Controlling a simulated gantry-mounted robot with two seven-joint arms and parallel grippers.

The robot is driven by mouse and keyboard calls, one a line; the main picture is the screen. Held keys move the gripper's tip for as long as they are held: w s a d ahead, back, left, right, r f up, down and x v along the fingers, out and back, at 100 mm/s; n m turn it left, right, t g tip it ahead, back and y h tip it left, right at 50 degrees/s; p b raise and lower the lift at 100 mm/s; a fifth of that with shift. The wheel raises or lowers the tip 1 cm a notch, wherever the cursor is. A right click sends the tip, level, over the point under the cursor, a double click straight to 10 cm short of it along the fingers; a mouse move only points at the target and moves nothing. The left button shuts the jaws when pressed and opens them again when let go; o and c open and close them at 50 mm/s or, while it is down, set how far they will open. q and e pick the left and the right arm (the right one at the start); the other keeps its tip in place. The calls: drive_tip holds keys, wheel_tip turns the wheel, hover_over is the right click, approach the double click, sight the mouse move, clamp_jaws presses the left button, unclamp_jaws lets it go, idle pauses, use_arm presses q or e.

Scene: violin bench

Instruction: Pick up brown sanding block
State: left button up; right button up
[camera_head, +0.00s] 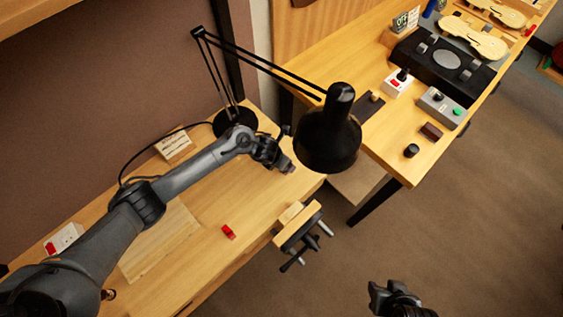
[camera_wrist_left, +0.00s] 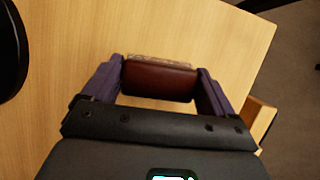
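The brown sanding block (camera_wrist_left: 160,80) is between the two purple-grey fingers of my left gripper (camera_wrist_left: 160,75) in the left wrist view. The fingers meet both ends of the block, with no clear gap. A pale speckled strip shows along its far edge. In the head view my left gripper (camera_head: 286,165) is over the right part of the near wooden bench (camera_head: 210,215), and the block is barely visible at its tips. I cannot tell whether the block touches the bench. My right gripper (camera_head: 385,297) is at the bottom of the head view, over the floor, away from the benches.
A black desk lamp (camera_head: 328,135) hangs just right of my left gripper. A bench vise (camera_head: 302,230) juts from the front edge. A small red object (camera_head: 228,232) and a pale board (camera_head: 160,240) lie on the bench. A dark brown block (camera_head: 432,131) lies on the other bench.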

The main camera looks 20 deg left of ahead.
use_arm(q)
drive_tip(key=c, duration=0.6)
drive_tip(key=shift+o, duration=0.2)
wheel_tip(320, 180, up, 9)
drive_tip(key=shift+f+p, duration=0.1)
drive_tip(key=shift+p, duration=0.7)
drive_tip(key=shift+r, duration=0.6)
